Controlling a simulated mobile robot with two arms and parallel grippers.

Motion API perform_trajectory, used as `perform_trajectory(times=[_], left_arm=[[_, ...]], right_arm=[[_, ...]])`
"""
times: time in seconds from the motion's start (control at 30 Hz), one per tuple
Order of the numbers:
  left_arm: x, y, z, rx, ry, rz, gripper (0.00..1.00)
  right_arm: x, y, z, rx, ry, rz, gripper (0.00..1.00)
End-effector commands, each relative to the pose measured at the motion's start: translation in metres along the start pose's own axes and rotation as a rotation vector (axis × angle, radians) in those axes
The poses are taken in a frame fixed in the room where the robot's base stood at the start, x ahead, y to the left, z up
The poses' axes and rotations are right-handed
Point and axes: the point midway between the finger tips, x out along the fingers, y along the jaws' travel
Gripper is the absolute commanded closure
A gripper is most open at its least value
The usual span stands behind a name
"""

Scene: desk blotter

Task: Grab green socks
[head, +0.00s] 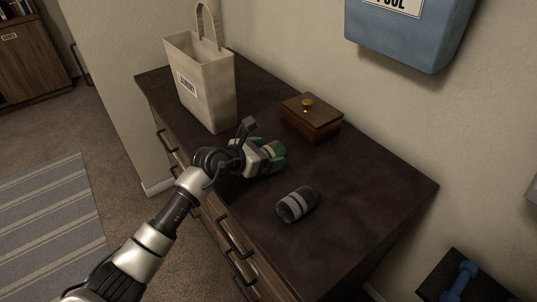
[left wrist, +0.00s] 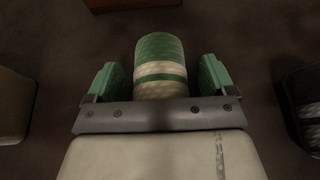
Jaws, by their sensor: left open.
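The green socks (left wrist: 160,62), a rolled bundle with white stripes, lie on the dark dresser top. In the left wrist view the bundle sits between the two green-padded fingers of my left gripper (left wrist: 160,82), with a gap on each side. In the head view my left gripper (head: 266,157) reaches over the dresser at the socks and hides most of them. The left gripper is open. My right gripper is not in view.
A dark grey striped sock roll (head: 297,204) lies nearer on the dresser (head: 345,215). A wooden box (head: 312,120) with a brass knob stands behind the gripper. A cream laundry bag (head: 205,85) stands at the back left. A blue bin (head: 410,35) hangs on the wall.

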Motion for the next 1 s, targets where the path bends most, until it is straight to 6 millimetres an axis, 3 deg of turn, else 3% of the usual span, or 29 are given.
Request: perform_trajectory(times=[0.17,0.5,0.77,1.0], left_arm=[[0.000,0.000,0.000,0.000,0.000,0.000,0.17],[-0.001,0.000,0.000,0.000,0.000,0.000,0.69],[-0.001,0.000,0.002,0.000,-0.001,0.001,0.69],[-0.009,0.001,0.021,0.003,-0.002,0.002,0.69]], right_arm=[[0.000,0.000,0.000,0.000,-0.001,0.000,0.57],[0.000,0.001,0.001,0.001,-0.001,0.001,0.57],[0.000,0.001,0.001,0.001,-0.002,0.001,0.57],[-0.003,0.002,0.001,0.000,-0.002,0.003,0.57]])
